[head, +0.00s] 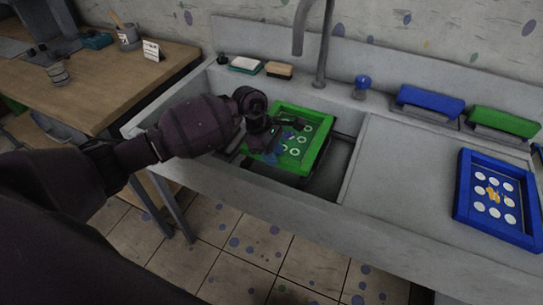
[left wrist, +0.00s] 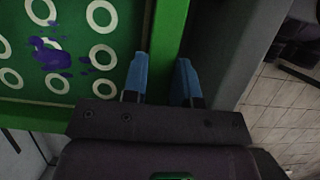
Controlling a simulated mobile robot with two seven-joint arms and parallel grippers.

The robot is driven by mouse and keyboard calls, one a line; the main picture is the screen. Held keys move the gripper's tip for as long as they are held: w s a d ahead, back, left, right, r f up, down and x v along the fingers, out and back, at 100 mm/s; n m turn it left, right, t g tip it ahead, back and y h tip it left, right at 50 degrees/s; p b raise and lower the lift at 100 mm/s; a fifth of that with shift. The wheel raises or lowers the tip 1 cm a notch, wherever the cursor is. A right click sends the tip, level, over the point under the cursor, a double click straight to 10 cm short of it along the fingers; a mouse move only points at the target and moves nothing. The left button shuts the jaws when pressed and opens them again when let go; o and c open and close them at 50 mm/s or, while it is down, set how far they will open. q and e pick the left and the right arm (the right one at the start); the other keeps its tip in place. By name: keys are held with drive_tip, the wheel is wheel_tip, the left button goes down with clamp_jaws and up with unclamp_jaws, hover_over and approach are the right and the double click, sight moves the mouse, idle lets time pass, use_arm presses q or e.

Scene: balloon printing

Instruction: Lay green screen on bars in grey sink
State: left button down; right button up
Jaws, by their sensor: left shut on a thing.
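The green screen (head: 317,150), a frame with white rings on its green mesh and a purple-blue smear, is over the open basin of the grey sink (head: 340,176). My left gripper (head: 278,140) reaches in from the left and is shut on one side rail of the screen. In the left wrist view, the blue fingertips (left wrist: 161,80) stand either side of the green rail (left wrist: 168,35). The bars are mostly hidden under the screen and my arm, and I cannot tell whether the screen touches them. My right gripper does not show.
A faucet (head: 322,50) stands behind the basin, with sponges (head: 278,70) to its left. A blue-framed screen (head: 497,196) lies on the right counter. Blue (head: 430,101) and green (head: 503,121) blocks stand along the back. A wooden table (head: 100,85) is on the left.

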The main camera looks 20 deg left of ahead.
use_arm(q)
drive_tip(key=shift+w+f+b, duration=0.45)
drive_tip(key=shift+w+f, duration=0.05)
drive_tip(key=shift+f, duration=0.2)
drive_tip(key=shift+f+b, duration=0.3)
drive_tip(key=shift+f, duration=0.5)
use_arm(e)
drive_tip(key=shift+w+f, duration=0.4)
use_arm(q)
drive_tip(key=shift+f+b, duration=0.15)
drive_tip(key=shift+b, duration=0.15)
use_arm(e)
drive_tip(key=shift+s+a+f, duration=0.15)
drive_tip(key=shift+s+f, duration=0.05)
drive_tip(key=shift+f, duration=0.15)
use_arm(q)
drive_tip(key=shift+f, duration=0.3)
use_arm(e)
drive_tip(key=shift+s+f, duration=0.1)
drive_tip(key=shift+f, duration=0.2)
use_arm(q)
drive_tip(key=c, duration=0.8)
unclamp_jaws()
drive_tip(key=shift+s, duration=0.1)
